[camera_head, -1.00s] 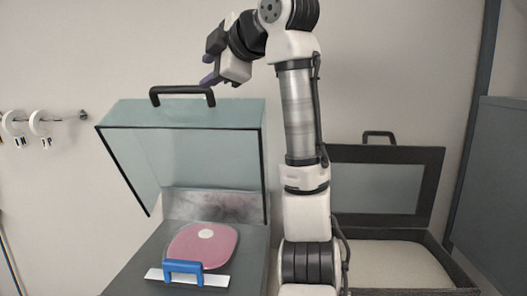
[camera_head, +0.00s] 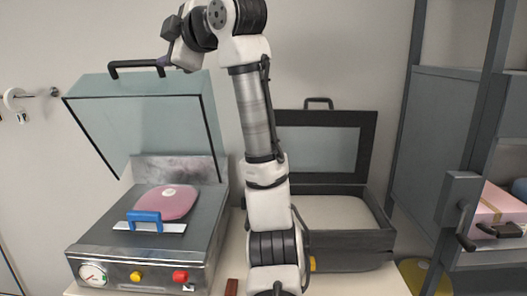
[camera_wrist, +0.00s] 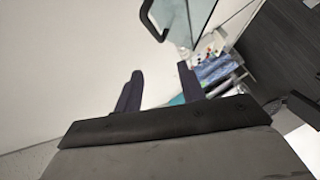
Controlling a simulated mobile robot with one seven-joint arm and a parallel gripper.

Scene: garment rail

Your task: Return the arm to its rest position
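My arm stands upright in the middle of the head view, bent over to the left at its top. My gripper (camera_head: 163,66) is up by the black lid handle (camera_head: 137,66) of the left machine; I cannot tell whether they touch in this view. In the wrist view my gripper (camera_wrist: 158,80) has its two dark purple fingers apart, with nothing between them. A black handle (camera_wrist: 149,20) on a glassy lid (camera_wrist: 187,22) shows beyond the fingertips, apart from them.
The left machine (camera_head: 140,262) has its lid raised, with a pink item (camera_head: 178,205) and a blue-handled plate (camera_head: 146,217) inside. An open dark case (camera_head: 350,245) stands right of my arm. A grey shelf unit (camera_head: 462,90) stands at the far right. Hooks with tags hang at far left.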

